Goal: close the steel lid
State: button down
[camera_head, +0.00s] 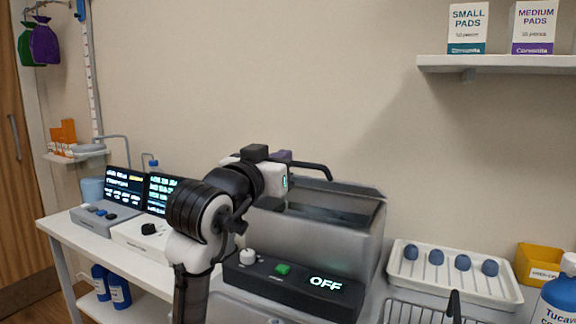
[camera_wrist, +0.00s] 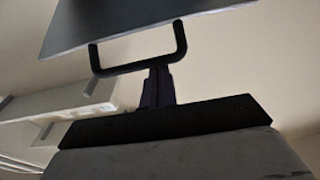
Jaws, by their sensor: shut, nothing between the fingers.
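The steel lid (camera_wrist: 130,22) fills the top of the wrist view as a tilted grey panel, with a black U-shaped handle (camera_wrist: 140,66) along its lower edge. The lid looks raised, though its exact angle is unclear. My gripper (camera_wrist: 158,72) is shut and empty, its dark purple fingers at the middle of the handle; I cannot tell if they touch it. In the head view, my gripper (camera_head: 283,156) is above the steel bath (camera_head: 355,245), by the black handle (camera_head: 312,168). My arm hides the bath's left part. The bath's front display (camera_head: 325,284) reads OFF.
Two devices with lit screens (camera_head: 125,185) stand left on the white bench. Right of the bath are a white tray (camera_head: 408,277) with several blue knobs, a wire rack (camera_head: 420,312), a yellow bin (camera_head: 540,262) and a bottle (camera_head: 560,295). A wall shelf (camera_head: 500,64) holds pad boxes.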

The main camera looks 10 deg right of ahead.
notch_tip(320, 180, down, 11)
jog(key=s+a+t+h+b, duration=0.1)
jog(key=s+t+h+b, duration=0.1)
jog(key=b, duration=0.7)
jog(key=shift+s+a+r+t, duration=0.2)
jog(key=shift+s+a+t, duration=0.15)
jog(key=shift+t, duration=0.15)
jog(key=shift+w+f, duration=0.1)
